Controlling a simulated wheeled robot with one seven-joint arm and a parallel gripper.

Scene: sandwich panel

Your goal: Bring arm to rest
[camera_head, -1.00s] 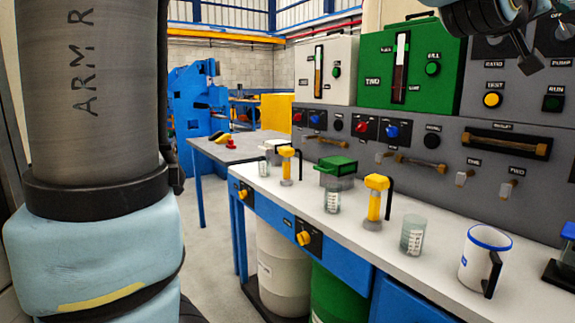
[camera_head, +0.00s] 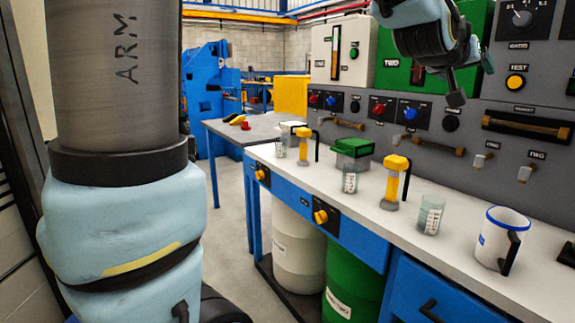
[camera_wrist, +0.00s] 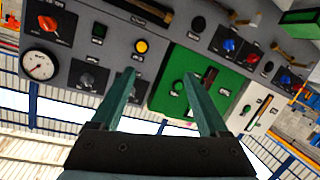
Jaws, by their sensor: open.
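My gripper (camera_head: 472,82) hangs in the air at the upper right of the head view, in front of the panel and above the bench. In the wrist view its two fingers (camera_wrist: 168,100) stand apart with nothing between them, so it is open and empty. The wrist view is turned over and shows the grey panel (camera_wrist: 190,25), the green box (camera_wrist: 180,85) and a gauge (camera_wrist: 40,65) behind the fingers. My arm's large link fills the left of the head view.
The white bench top (camera_head: 385,215) holds a white mug (camera_head: 495,240), a clear beaker (camera_head: 430,215), yellow-topped dispensers (camera_head: 391,180) and a green-lidded box (camera_head: 353,155). A white drum (camera_head: 298,250) and a green drum (camera_head: 350,285) stand below. Open floor lies left of the bench.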

